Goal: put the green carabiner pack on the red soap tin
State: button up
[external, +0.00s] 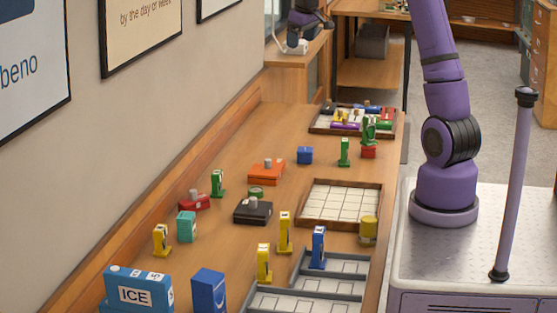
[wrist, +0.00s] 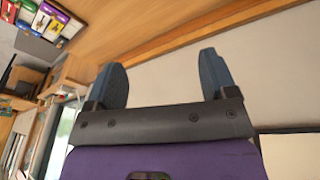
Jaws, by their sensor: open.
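Two green upright packs are in the external view: one (external: 217,183) at the left, one (external: 344,152) at the right. A third green, spiky-looking item (external: 369,130) stands over or just behind a small red box-shaped tin (external: 368,152); I cannot tell if they touch. Another low red item (external: 195,202) with a grey knob lies by the left green pack. I cannot tell for sure which are the named pack and tin. My gripper (wrist: 166,82) is open, with nothing between its dark blue fingers in the wrist view. It is well away from these things.
The counter holds an orange item (external: 266,172), a black item (external: 253,212), a wooden grid tray (external: 312,216), grey trays (external: 262,300), yellow packs (external: 285,234) and a blue ICE box (external: 137,292). A filled tray (external: 316,128) stands at the far end. The wall (external: 200,100) borders the left.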

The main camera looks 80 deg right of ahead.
jog(key=s+a+r+n+t, duration=0.1)
jog(key=s+a+r, duration=0.15)
jog(key=a, duration=0.65)
jog(key=s+a+r+n, duration=0.1)
jog(key=s+a+r, duration=0.15)
jog(key=a, duration=0.65)
jog(key=s+a+r+n+t, duration=0.1)
jog(key=s+a+r, duration=0.15)
jog(key=a, duration=0.55)
jog(key=s+a+f+n+y, duration=0.1)
jog(key=s+a+f, duration=0.1)
jog(key=s+a, duration=0.5)
jog(key=s+a+f+n+t+y, duration=0.1)
jog(key=s+a+f, duration=0.1)
jog(key=s+a, duration=0.5)
jog(key=s, duration=0.3)
jog(key=shift+s+a+f, duration=0.3)
jog(key=shift+a+f, duration=0.05)
